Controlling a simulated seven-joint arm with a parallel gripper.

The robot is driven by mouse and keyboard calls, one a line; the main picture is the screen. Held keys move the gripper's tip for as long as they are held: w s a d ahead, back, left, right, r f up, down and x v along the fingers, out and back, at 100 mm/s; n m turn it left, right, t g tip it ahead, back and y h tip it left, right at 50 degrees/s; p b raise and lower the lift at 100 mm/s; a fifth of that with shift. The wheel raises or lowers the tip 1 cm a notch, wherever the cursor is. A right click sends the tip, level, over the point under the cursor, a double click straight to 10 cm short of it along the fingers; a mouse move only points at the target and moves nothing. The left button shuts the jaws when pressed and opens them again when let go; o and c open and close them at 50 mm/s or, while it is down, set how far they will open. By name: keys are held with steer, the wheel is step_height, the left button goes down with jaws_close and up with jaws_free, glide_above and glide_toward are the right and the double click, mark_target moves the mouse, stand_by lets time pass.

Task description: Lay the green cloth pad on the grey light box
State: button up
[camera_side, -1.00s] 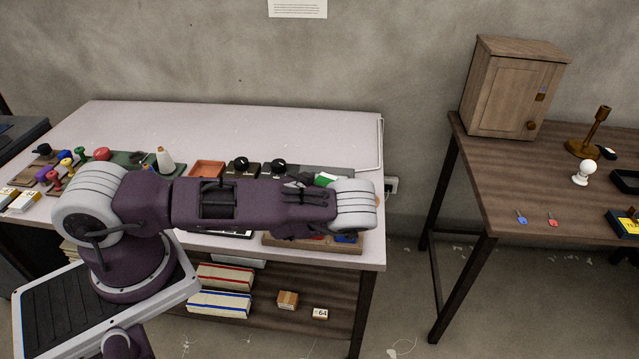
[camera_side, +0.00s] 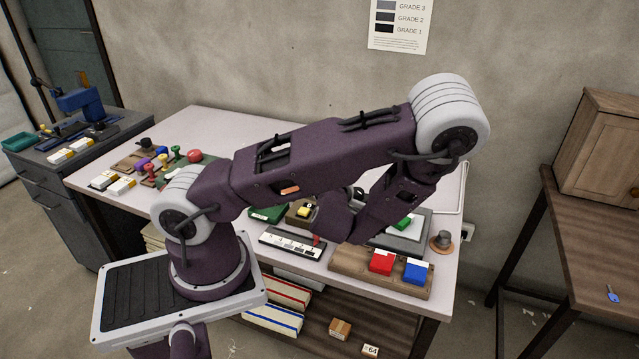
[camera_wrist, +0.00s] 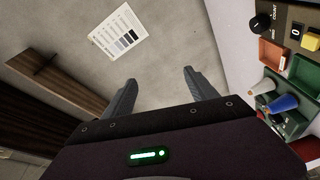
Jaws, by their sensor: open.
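In the side view a small green piece (camera_side: 403,222), which looks like the green cloth pad, shows just beside my forearm. It appears over a flat grey box with a pale panel (camera_side: 408,241), which looks like the light box. My arm hides part of both, so I cannot tell whether the green piece lies flat on the box. In the wrist view my gripper (camera_wrist: 159,77) is open, with bare wall between its fingers and nothing held. In the side view its fingers are hidden behind my arm. The pad and light box are not identifiable in the wrist view.
A wooden tray (camera_side: 345,262) with a red pad (camera_side: 380,261) and a blue pad (camera_side: 417,271) sits at the table's front right. Stamps crowd the table's left; the back left is clear.

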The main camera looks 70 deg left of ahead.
steer(key=s+d+r+n+g+h, duration=0.1)
steer(key=s+n+g+h, duration=0.1)
steer(key=s+n+g, duration=0.8)
steer(key=s+d+r+n+g+h, duration=0.1)
steer(key=s+r+n+h, duration=0.15)
steer(key=s+n, duration=0.9)
steer(key=w+d+r+n+t+h, duration=0.2)
steer(key=d+n+h, duration=0.1)
steer(key=d+n, duration=0.3)
steer(key=w+d+r+n+t+h, duration=0.1)
steer(key=d+r+n+t+h, duration=0.1)
steer(key=d+n, duration=0.5)
steer(key=w+d+r+n+t+h, duration=0.2)
steer(key=d+n+h, duration=0.4)
steer(key=n, duration=0.5)
steer(key=shift+w+d+t, duration=0.2)
steer(key=shift+w+t, duration=0.15)
steer(key=shift+t, duration=0.55)
